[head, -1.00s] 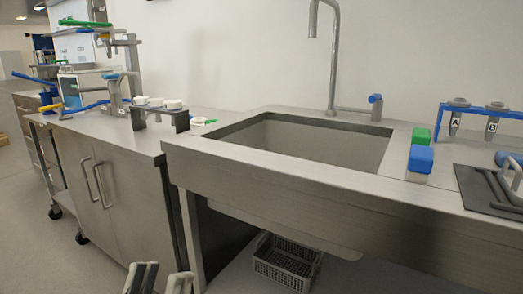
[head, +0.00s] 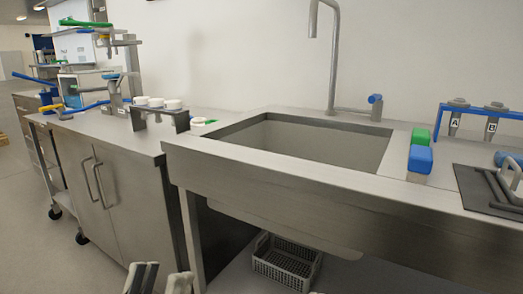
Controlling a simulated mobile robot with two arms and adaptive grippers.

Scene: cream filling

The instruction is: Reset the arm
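My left gripper (head: 160,280) shows at the bottom edge of the head view, left of the middle. Its two fingers stand apart with a gap between them, and nothing shows in the gap. It is in front of the steel counter, below the worktop and clear of it. The rest of the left arm is cut off by the picture edge. My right gripper is not in the head view.
A steel sink (head: 310,145) with a tall tap (head: 333,60) fills the middle. A blue rack (head: 487,112) holds funnels A and B. A grey crate (head: 286,262) sits below.

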